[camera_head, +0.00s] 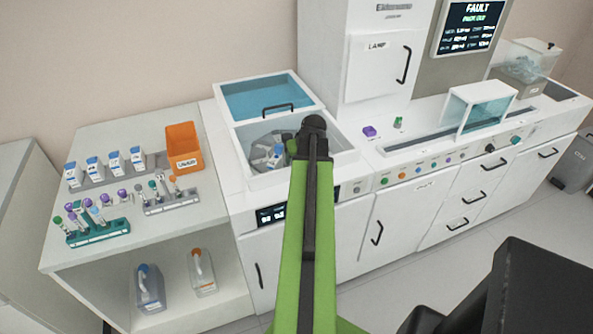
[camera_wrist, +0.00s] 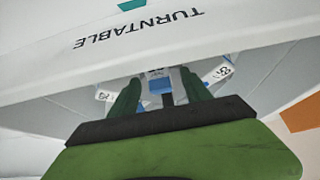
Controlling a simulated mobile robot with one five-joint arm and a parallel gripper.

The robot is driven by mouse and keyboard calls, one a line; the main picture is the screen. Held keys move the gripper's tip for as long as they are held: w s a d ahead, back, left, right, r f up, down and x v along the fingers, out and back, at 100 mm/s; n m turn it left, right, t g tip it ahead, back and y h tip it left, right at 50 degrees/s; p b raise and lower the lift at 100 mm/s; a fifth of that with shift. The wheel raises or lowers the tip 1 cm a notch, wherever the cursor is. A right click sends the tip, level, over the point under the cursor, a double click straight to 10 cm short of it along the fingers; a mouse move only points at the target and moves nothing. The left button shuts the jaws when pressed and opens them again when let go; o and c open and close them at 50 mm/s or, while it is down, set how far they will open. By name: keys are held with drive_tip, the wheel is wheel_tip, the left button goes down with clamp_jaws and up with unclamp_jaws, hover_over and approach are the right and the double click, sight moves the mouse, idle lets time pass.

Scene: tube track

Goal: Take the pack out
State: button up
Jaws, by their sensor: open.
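The turntable well (camera_head: 345,160) stands open in the white machine, with its blue-windowed lid (camera_head: 262,98) raised. A white and blue pack (camera_head: 276,157) sits in the grey turntable inside. In the wrist view my gripper (camera_wrist: 160,86) is open, its two dark green fingers apart. A pack with a blue part (camera_wrist: 160,86) shows between and beyond the fingers; I cannot tell whether they touch it. Another white labelled pack (camera_wrist: 218,72) shows to the right. In the head view my green arm reaches over the well's right part and hides the fingers.
The TURNTABLE-lettered wall (camera_wrist: 140,35) is close to my fingers. On the left bench are several blue-topped packs (camera_head: 115,161), an orange bin (camera_head: 184,148) and a tube rack (camera_head: 97,232). A screen (camera_head: 470,25) reads FAULT. A clear cover (camera_head: 482,105) stands on the right.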

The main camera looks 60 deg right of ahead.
clamp_jaws()
idle(0.3)
